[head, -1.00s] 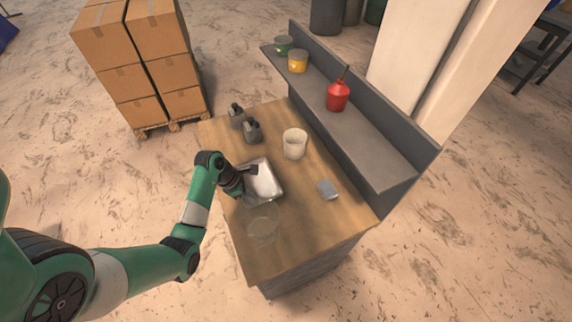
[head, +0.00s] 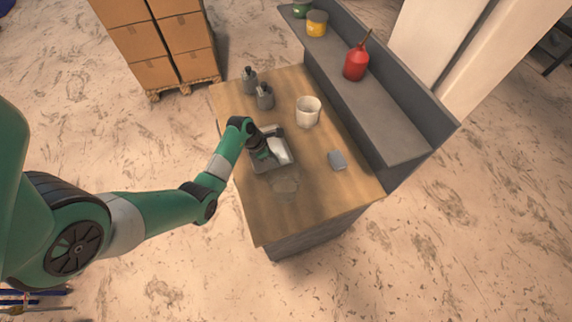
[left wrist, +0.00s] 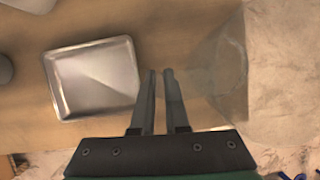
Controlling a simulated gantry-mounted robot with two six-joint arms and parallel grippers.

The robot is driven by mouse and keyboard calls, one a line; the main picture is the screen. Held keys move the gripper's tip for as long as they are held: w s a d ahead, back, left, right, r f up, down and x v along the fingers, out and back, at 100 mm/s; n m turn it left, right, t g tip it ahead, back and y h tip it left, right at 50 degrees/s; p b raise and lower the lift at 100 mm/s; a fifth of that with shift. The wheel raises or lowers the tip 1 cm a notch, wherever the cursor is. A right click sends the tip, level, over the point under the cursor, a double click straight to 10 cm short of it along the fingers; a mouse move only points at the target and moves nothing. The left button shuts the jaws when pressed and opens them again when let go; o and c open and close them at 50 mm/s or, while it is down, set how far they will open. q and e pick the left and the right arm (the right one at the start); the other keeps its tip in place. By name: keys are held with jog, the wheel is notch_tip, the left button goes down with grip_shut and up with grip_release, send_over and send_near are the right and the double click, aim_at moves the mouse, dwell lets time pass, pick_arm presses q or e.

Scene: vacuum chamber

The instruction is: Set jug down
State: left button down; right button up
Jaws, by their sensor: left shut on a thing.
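The jug (head: 285,187) is a faint, clear vessel at the near left part of the wooden table top, just in front of the metal tray. It also shows in the left wrist view as a see-through shape (left wrist: 220,70) right of the fingers. My left gripper (head: 272,153) points down beside the tray; in the left wrist view its fingers (left wrist: 160,74) are nearly together at the jug's left side. It is shut on the jug, seemingly at the handle, which is hard to make out. I cannot tell whether the jug's base touches the table. My right gripper is out of view.
The silver tray (left wrist: 95,78) lies left of the fingers. A raised shelf (head: 385,125) bounds the far right side. The table's front part is clear.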

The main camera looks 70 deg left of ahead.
aim_at(283, 180)
pick_arm(q)
jog(key=shift+w+a+b+x, duration=0.2)
jog(key=shift+b+x, duration=0.55)
jog(key=shift+x, duration=0.9)
jog(key=shift+w+a+b+x, duration=0.2)
jog(key=shift+b+x, duration=0.5)
jog(key=shift+x, duration=1)
jog(key=shift+w+a+b+x, duration=0.1)
jog(key=shift+a+b+x, duration=0.2)
jog(key=shift+b+x, duration=0.9)
jog(key=shift+w+d+f+p, duration=0.1)
jog(key=shift+w+f+p, duration=0.05)
jog(key=shift+f+p, duration=0.2)
jog(key=shift+f, duration=0.1)
jog(key=c, duration=0.9)
grip_release()
